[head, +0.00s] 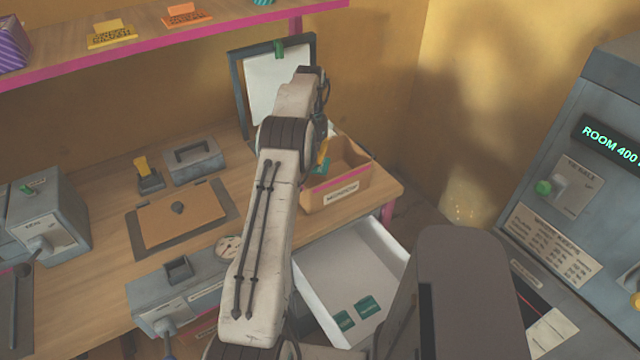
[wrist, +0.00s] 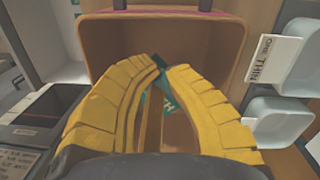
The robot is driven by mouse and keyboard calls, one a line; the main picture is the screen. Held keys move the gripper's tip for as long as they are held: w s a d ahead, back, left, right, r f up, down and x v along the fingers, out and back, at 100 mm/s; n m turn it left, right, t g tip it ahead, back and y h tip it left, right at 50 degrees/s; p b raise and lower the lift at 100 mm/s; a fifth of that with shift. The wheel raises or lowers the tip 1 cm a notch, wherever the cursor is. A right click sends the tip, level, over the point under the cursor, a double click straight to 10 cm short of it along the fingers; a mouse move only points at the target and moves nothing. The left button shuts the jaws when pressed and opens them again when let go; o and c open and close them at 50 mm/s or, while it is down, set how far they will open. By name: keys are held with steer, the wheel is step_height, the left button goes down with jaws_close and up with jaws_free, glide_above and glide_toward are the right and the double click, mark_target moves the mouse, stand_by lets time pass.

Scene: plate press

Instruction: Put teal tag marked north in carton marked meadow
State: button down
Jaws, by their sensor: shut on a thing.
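The far arm link partly hides the gripper in the head view. In the wrist view its yellow fingers (wrist: 160,72) are closed in on a teal tag (wrist: 167,106), of which only part shows between them, with a letter like H. The rest of its wording is hidden. Two more teal tags (head: 343,320) lie in the open white drawer (head: 315,262); their wording is too small to read.
A framed white sheet (head: 265,85) with a green clip stands behind the carton. A grey press-like unit (head: 165,300) and a brown pad (head: 180,220) are left of my arm. A grey machine with a lit display (head: 610,140) stands at the right.

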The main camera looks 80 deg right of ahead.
steer(key=shift+f+p, duration=0.65)
steer(key=shift+f, duration=3.7)
steer(key=shift+f, duration=0.15)
steer(key=c, duration=1.4)
jaws_free()
steer(key=r, duration=1)
steer(key=shift+d+r, duration=0.25)
steer(key=shift+d, duration=0.1)
steer(key=shift+r, duration=0.85)
